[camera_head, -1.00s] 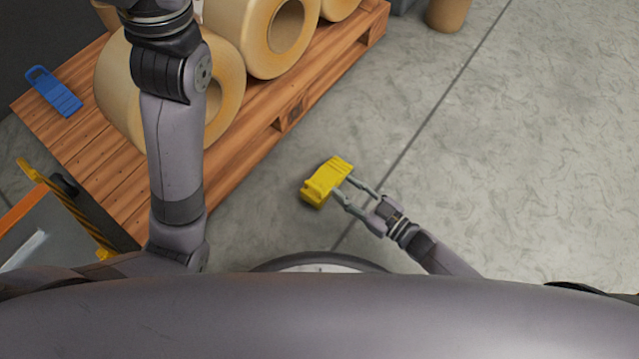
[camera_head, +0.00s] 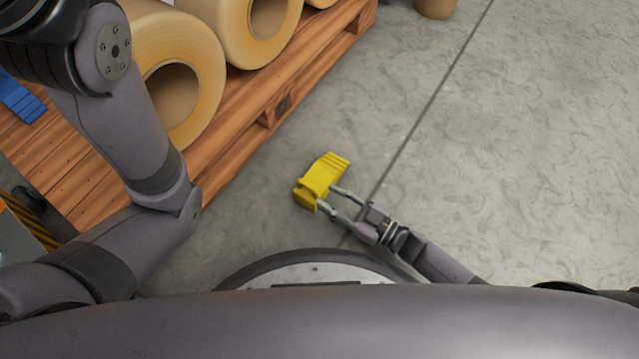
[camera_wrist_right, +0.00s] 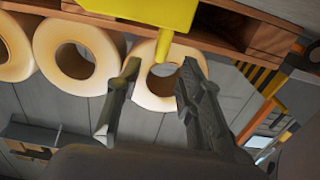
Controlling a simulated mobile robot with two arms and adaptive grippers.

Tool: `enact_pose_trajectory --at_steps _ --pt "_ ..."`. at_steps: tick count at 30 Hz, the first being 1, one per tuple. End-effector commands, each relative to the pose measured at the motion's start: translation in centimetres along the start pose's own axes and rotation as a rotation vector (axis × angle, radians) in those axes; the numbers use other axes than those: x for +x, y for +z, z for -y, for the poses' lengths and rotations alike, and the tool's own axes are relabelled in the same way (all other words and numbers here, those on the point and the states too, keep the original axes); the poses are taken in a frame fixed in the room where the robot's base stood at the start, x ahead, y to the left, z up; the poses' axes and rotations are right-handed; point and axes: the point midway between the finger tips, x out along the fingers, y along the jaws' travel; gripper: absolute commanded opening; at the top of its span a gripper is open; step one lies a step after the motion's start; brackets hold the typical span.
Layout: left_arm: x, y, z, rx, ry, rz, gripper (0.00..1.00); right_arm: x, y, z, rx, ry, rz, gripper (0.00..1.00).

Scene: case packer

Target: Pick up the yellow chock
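The yellow chock (camera_head: 321,178) lies on the floor in front of the pallet, near the middle of the head view. My right gripper (camera_head: 329,197) reaches it from the lower right, with its fingertips at the chock's near side. In the right wrist view the chock (camera_wrist_right: 150,10) is at the top edge and partly cut off. A narrow yellow part of it points down towards the gap between the right fingers (camera_wrist_right: 158,68). Those fingers are apart, with nothing clearly held; whether they touch the chock I cannot tell. My left gripper is out of view.
A wooden pallet (camera_head: 240,150) with large tan rolls (camera_head: 185,55) stands at the upper left. A blue object (camera_head: 22,100) lies on it, partly hidden by my left arm. A brown cylinder (camera_head: 436,8) stands at the top. The floor to the right is clear.

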Motion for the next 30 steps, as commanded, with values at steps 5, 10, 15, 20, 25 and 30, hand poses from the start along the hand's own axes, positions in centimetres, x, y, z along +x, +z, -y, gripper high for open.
enact_pose_trajectory --at_steps 5,10,15,20,25,30 --pt "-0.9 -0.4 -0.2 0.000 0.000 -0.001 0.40 1.6 0.2 0.0 -0.002 -0.002 -0.004 0.35" --pt "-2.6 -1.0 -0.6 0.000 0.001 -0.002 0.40 4.8 0.4 0.0 -0.001 -0.002 -0.006 0.35" --pt "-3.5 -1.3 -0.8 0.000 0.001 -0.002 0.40 7.0 0.3 0.0 0.000 -0.002 -0.002 0.35" --pt "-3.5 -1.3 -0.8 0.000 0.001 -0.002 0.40 7.6 0.1 0.0 0.000 0.000 0.000 0.35" --pt "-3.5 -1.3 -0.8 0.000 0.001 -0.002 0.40 7.5 0.0 0.0 0.000 0.000 0.000 0.34" --pt "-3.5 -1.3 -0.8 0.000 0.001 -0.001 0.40 7.5 0.0 0.0 0.000 -0.001 0.000 0.22"
